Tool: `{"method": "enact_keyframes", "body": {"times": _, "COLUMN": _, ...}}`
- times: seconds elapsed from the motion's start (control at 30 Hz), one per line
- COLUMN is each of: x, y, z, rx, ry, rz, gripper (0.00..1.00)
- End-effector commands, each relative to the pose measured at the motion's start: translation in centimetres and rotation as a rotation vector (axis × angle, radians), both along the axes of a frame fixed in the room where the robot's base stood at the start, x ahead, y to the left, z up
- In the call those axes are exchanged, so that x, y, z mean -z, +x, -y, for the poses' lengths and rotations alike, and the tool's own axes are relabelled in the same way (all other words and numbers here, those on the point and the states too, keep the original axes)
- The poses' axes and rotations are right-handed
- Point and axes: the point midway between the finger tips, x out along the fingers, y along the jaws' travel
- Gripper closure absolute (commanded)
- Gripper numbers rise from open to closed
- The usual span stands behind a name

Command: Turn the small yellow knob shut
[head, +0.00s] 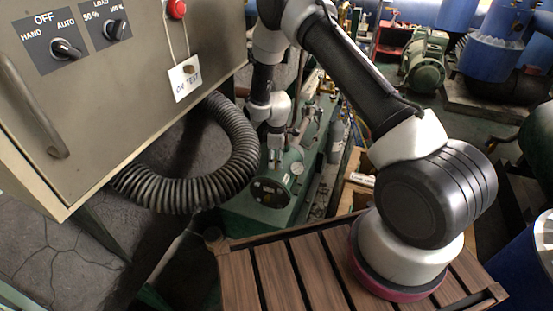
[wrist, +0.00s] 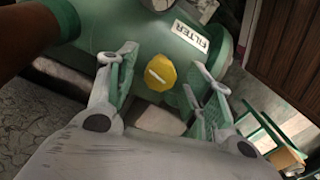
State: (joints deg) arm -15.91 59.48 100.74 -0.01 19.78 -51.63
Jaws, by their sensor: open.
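My gripper (wrist: 163,85) is open, with one finger to the left of the knob and one to the right. I see a gap on both sides, and the knob is not gripped. In the head view my gripper (head: 275,155) is small, above the green machine (head: 270,205). I cannot make out the yellow knob there.
A thick black corrugated hose (head: 205,190) curves close to the left of my gripper from the grey control cabinet (head: 110,80). A gauge (head: 297,168) sits on the green machine to the right. A wooden slatted platform (head: 255,280) lies in front.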

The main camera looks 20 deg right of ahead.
Motion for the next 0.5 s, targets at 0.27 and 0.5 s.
{"method": "enact_keyframes", "body": {"times": 0.27, "x": 0.08, "y": 0.01, "z": -0.01, "rx": 0.000, "ry": 0.000, "rz": 0.000, "gripper": 0.54}}
{"method": "enact_keyframes", "body": {"times": 0.5, "x": 0.07, "y": 0.01, "z": 0.00, "rx": 0.000, "ry": 0.000, "rz": 0.000, "gripper": 0.95}}
